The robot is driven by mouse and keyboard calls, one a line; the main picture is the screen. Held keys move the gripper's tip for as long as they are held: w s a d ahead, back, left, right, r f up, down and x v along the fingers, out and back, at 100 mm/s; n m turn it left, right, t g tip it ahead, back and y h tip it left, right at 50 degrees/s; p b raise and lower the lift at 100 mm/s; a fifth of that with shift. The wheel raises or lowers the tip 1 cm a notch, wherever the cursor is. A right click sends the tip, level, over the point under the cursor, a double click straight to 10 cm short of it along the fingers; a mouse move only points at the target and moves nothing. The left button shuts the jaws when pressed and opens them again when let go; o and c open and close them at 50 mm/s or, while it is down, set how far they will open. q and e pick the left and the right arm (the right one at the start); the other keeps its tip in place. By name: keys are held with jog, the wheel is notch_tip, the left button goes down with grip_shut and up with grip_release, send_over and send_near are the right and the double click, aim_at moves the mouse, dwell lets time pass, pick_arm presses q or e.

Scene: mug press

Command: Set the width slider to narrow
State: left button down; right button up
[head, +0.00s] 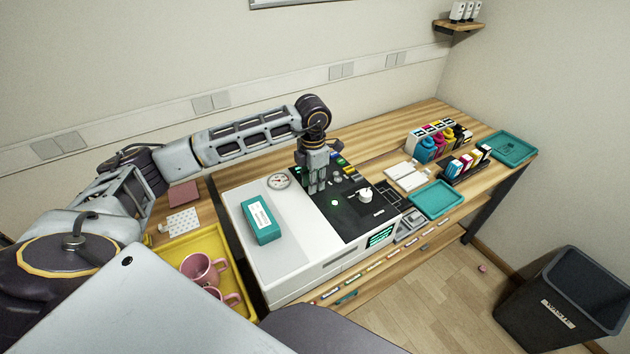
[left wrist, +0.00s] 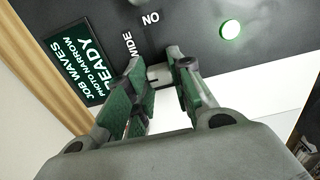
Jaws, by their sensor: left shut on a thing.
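The press (head: 285,255) is a white machine with a black control panel (head: 352,222) on its right part. My left gripper (head: 316,188) points down onto that panel. In the left wrist view my left gripper (left wrist: 160,78) is shut on a small pale slider knob (left wrist: 158,73), which shows between the fingertips. The printed words WIDE (left wrist: 127,45) and NO (left wrist: 151,18) are beside it; other lettering may be hidden. The knob's exact setting cannot be told. A small screen (left wrist: 75,60) reads READY, PHOTO NARROW, JOB WAVES. My right gripper is not in view.
A lit green button (left wrist: 230,29) and a white knob (head: 365,195) are near the gripper. A teal box (head: 261,220) and a round gauge (head: 278,181) are on the press. A yellow tray (head: 236,273) with pink mugs (head: 202,270) stands at left, ink bottles (head: 428,148) at right.

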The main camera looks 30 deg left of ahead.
pick_arm(q)
jog(key=c, duration=1.4)
grip_release()
jog(key=shift+s+a, duration=0.15)
jog(key=shift+a, duration=0.05)
jog(key=shift+o, duration=0.8)
jog(key=shift+r, duration=0.8)
notch_tip(320, 180, up, 10)
jog(key=shift+r, duration=0.2)
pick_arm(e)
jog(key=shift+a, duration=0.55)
pick_arm(q)
jog(key=shift+r, duration=0.1)
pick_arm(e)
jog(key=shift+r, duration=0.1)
